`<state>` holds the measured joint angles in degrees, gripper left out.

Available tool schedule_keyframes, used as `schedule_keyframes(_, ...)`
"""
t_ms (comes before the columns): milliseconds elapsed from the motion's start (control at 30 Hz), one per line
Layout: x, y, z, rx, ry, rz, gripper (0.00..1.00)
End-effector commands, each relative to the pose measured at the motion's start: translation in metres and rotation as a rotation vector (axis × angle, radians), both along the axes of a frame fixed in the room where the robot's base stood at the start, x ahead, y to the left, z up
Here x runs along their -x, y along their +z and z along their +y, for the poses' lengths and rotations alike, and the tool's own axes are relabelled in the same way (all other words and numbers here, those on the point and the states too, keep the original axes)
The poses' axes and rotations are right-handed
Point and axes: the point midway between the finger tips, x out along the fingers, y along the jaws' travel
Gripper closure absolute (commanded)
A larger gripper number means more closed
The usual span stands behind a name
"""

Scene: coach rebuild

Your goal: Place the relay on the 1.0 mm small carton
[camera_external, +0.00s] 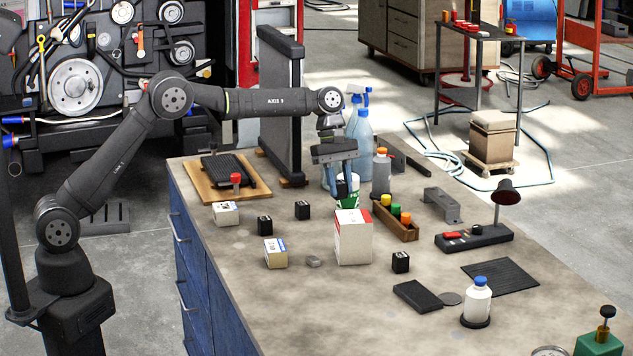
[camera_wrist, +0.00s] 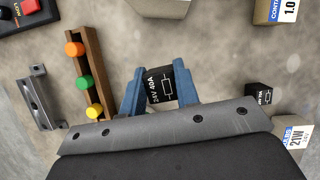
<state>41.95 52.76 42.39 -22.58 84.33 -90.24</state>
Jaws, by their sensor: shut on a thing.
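My gripper (camera_wrist: 160,103) is shut on a black relay (camera_wrist: 160,86) marked 24V 40A, with a blue finger on each side. In the external view my gripper (camera_external: 335,178) is in the air over the bench, behind the tall white and red box; the held relay is hard to make out there. The 1.0 mm small carton (camera_wrist: 285,12) is tan with a white and blue label, cut off at the top right of the wrist view. It appears to be the tan carton (camera_external: 275,253) at the near left of the bench. My gripper is apart from it.
A white and red box (camera_external: 353,240) stands near the tan carton. Other black relays (camera_external: 264,225) (camera_external: 302,210) (camera_external: 401,262) and a pale 21W carton (camera_external: 226,213) stand around. A wooden rack (camera_external: 410,235) with coloured caps is right of the gripper. Bottles (camera_external: 381,174) stand behind.

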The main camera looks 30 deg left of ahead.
Motion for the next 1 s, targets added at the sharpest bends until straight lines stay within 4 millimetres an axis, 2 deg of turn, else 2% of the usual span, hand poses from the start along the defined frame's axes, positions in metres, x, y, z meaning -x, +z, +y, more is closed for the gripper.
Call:
schedule_keyframes(200,0.068,0.026,-0.006,0.002,-0.024,0.000,0.94)
schedule_keyframes(367,0.127,0.040,-0.002,0.002,-0.042,0.000,0.94)
schedule_keyframes(567,0.200,0.053,0.015,0.002,-0.062,0.001,0.94)
schedule_keyframes(700,0.247,0.056,0.032,0.002,-0.077,0.001,0.94)
schedule_keyframes(833,0.281,0.056,0.049,0.001,-0.086,0.001,0.94)
schedule_keyframes(1000,0.308,0.055,0.064,0.001,-0.094,0.001,0.94)
